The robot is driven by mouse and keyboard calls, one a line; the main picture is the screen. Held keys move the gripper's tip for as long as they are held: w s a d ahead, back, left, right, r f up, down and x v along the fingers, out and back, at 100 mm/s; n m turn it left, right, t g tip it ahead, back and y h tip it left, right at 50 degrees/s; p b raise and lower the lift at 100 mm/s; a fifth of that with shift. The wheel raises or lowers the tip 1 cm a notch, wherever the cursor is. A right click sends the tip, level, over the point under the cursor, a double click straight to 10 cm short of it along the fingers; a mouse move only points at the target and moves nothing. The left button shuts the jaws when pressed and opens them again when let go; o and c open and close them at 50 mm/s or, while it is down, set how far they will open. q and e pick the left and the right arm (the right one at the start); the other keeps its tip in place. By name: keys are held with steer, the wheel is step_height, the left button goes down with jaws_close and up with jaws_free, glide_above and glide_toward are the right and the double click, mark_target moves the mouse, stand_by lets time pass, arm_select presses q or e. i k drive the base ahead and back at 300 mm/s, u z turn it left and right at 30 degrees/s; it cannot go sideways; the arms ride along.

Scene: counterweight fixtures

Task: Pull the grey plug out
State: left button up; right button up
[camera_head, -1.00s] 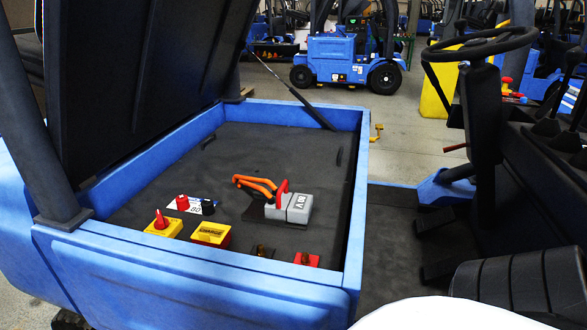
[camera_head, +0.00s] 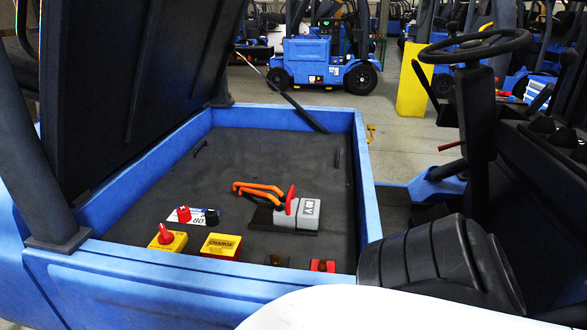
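The grey plug (camera_head: 307,213) sits in the open battery compartment of a blue forklift, on a dark base plate. It is marked "80 V" and has a red handle (camera_head: 290,199) at its left end. Orange cables (camera_head: 258,190) run left from it. It appears joined to a grey block beside the handle; the seam is too small to judge. Neither of my grippers is in view.
The compartment's blue rim (camera_head: 190,267) surrounds the plug. A yellow charge box (camera_head: 221,246), a yellow box with a red knob (camera_head: 166,238) and a small red box (camera_head: 322,265) stand near the front edge. The raised black cover (camera_head: 140,80) is at left; a seat (camera_head: 440,262) and steering wheel (camera_head: 478,44) are at right.

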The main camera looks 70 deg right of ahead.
mark_target(285, 214)
steer(key=z, duration=2)
steer(key=k, duration=0.15)
steer(key=z, duration=0.1)
